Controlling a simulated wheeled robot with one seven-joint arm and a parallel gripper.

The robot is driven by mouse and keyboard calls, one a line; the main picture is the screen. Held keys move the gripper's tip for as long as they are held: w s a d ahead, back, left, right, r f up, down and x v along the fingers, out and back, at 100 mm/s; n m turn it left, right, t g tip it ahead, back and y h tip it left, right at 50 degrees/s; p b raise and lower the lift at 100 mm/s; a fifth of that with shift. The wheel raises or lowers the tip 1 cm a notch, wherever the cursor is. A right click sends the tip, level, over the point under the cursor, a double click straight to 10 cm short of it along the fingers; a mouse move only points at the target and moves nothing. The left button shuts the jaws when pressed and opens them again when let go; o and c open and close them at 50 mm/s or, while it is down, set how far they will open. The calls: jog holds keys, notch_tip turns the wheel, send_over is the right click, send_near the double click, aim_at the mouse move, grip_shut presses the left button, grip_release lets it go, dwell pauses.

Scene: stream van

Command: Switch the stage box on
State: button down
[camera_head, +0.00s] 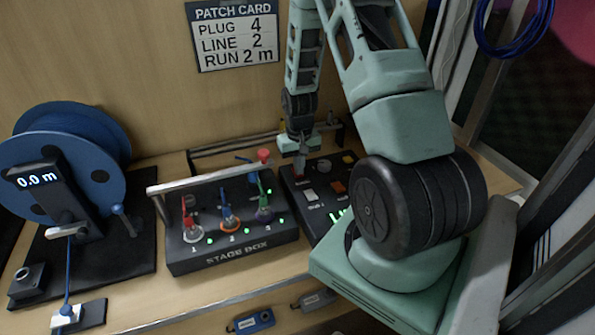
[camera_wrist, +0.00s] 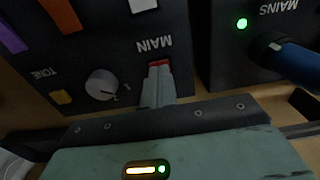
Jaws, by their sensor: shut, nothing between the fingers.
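The stage box (camera_head: 235,258), a dark box with a metal bar, stands left of centre in the head view. Several green lights are lit on its top, and coloured plugs stand in its numbered sockets. In the wrist view a dark box (camera_wrist: 225,65) at the right has a lit green light (camera_wrist: 242,23) and a blue plug (camera_wrist: 295,62) by the label MAINS. My gripper (camera_head: 300,168) is over the dark control panel (camera_head: 315,222) to the right of the stage box. In the wrist view its shut fingertips (camera_wrist: 158,80) are at the red MAIN switch (camera_wrist: 160,64), partly covering it; contact is unclear.
The panel also has a TONE knob (camera_wrist: 101,84) and coloured buttons. A blue cable reel (camera_head: 62,150) reading 0.0 m stands at the left. A patch card (camera_head: 235,38) hangs on the wall. My arm hides part of the panel and its green display.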

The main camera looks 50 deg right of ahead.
notch_tip(320, 180, up, 7)
jog(key=p, duration=0.5)
dwell(0.7)
